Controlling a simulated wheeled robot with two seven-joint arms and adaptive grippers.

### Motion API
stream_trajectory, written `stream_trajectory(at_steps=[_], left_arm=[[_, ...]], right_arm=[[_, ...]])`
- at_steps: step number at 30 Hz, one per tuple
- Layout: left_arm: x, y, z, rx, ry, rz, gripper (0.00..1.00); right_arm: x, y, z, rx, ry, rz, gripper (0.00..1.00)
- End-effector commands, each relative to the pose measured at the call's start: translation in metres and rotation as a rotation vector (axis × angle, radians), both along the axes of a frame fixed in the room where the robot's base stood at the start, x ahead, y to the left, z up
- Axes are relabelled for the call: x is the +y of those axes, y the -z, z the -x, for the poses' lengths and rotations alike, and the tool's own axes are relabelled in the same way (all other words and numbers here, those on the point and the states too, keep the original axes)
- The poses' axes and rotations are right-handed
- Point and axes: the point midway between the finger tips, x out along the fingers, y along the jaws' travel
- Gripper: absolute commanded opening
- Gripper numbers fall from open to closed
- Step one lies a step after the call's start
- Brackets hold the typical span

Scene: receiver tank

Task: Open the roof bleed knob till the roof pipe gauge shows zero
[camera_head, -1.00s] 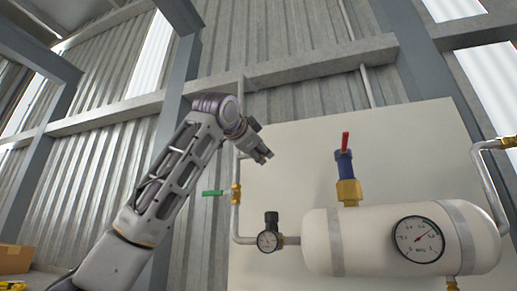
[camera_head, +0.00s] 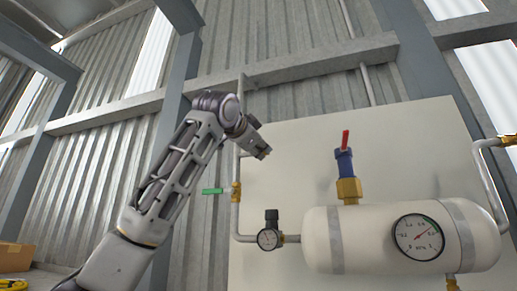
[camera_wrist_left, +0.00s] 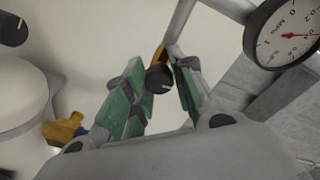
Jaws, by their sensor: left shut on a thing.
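In the left wrist view a small black knob (camera_wrist_left: 159,79) with a white mark sits on a brass fitting (camera_wrist_left: 160,55) by a grey pipe. The green-padded fingers of my left gripper (camera_wrist_left: 156,88) are on either side of the knob, shut on it. A round white gauge (camera_wrist_left: 285,30) beside it has a red needle that points to the right in the picture, off the 0 mark; its exact reading is hard to tell. In the head view my left gripper (camera_head: 260,151) is raised before the panel; neither this knob nor this gauge can be made out there. My right gripper is out of view.
The white tank (camera_head: 375,238) carries a large gauge (camera_head: 418,238) and a blue valve with a red lever (camera_head: 345,165). A cardboard box (camera_head: 15,257) stands far left.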

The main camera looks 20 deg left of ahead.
Motion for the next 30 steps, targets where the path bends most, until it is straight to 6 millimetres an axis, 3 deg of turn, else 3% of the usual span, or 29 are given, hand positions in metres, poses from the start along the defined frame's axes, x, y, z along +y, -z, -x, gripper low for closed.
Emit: stream_trajectory(at_steps=[30], left_arm=[[0.000, 0.001, 0.000, 0.033, 0.002, 0.873, 0.01]], right_arm=[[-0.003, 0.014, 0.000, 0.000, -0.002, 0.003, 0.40]])
